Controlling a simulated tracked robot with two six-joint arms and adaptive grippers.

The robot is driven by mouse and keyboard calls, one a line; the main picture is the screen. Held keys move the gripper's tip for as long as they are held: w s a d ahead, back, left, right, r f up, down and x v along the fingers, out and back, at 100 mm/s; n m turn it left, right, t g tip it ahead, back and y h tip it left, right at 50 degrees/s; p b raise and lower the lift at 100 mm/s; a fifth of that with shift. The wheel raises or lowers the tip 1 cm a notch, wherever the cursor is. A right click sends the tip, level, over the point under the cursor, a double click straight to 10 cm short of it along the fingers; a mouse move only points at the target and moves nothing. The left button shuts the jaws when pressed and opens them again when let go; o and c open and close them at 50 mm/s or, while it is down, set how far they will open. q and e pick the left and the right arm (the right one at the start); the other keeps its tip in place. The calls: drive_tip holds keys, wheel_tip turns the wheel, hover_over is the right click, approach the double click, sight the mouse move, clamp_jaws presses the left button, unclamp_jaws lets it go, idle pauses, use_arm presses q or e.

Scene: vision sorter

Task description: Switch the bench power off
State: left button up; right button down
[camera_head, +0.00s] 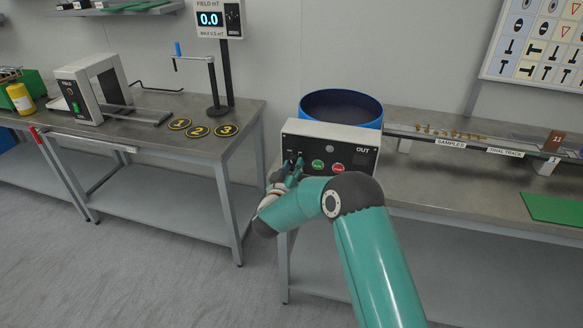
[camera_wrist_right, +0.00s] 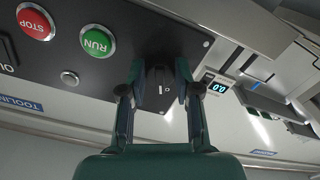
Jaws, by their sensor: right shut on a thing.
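A control box (camera_head: 350,135) with a black front panel stands at the left end of the right bench, in front of a blue-rimmed drum. Its panel carries a green RUN button (camera_wrist_right: 98,41) and a red STOP button (camera_wrist_right: 36,21). A black switch (camera_wrist_right: 160,88) with white I and O marks sits on the panel in the right wrist view. My right gripper (camera_wrist_right: 160,76) has its two fingers on either side of this switch, shut on it. In the head view the right gripper (camera_head: 292,172) is at the panel's left part, hiding the switch. My left gripper is not in view.
The blue-rimmed drum (camera_head: 341,103) stands behind the box. A track (camera_head: 470,138) with small brown parts runs along the right bench. A green mat (camera_head: 552,208) lies at right. The left bench holds a field meter (camera_head: 218,20) reading 0.0 and numbered discs (camera_head: 200,131).

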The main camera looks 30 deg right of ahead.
drive_tip(key=shift+r+n, duration=0.1)
drive_tip(key=shift+n, duration=0.5)
drive_tip(key=c, duration=0.8)
unclamp_jaws()
drive_tip(key=shift+w, duration=0.1)
drive_tip(key=shift+c, duration=0.2)
drive_tip(key=v, duration=1.2)
